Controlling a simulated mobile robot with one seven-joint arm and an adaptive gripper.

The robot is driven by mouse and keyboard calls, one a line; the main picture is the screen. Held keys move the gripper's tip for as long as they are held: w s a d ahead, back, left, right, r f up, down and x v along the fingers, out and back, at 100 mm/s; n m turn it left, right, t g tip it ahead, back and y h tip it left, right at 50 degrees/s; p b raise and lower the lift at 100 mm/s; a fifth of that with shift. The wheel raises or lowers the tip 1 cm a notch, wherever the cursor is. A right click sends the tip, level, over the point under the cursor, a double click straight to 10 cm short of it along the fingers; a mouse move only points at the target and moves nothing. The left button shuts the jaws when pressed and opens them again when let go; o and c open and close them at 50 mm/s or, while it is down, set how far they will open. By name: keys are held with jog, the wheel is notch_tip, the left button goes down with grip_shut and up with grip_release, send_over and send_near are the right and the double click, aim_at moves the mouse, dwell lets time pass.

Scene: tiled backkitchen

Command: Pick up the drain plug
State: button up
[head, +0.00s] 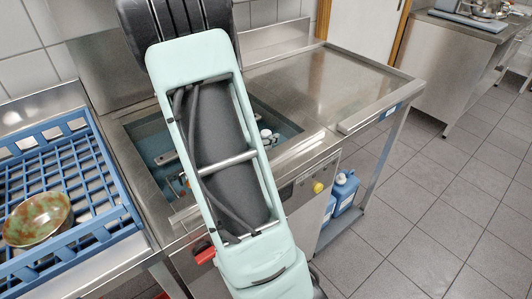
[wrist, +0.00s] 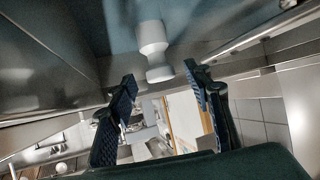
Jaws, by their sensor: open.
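A white, spool-shaped piece, which looks like the drain plug (wrist: 152,40), shows at the top middle of the wrist view against a blue-grey surface. My gripper (wrist: 160,77) is open, its two dark ribbed fingers apart, with nothing between them. The white piece lies beyond the fingertips, roughly in line with the gap, and no contact shows. In the head view, small white parts (head: 267,135) show in the sink basin (head: 150,140) beside my arm; I cannot tell if they are the same piece. My arm hides my gripper and much of the basin there.
A blue dish rack (head: 100,222) holding a mottled green-brown bowl (head: 38,218) stands at the left. A bare steel worktop (head: 325,85) lies right of the basin. Blue canisters (head: 344,190) stand below it. The tiled floor at the right is clear.

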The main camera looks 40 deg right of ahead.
jog(key=shift+w+d+f, duration=0.15)
jog(key=shift+d+f, duration=0.15)
jog(key=shift+d, duration=0.15)
grip_shut()
jog(key=shift+r, duration=0.1)
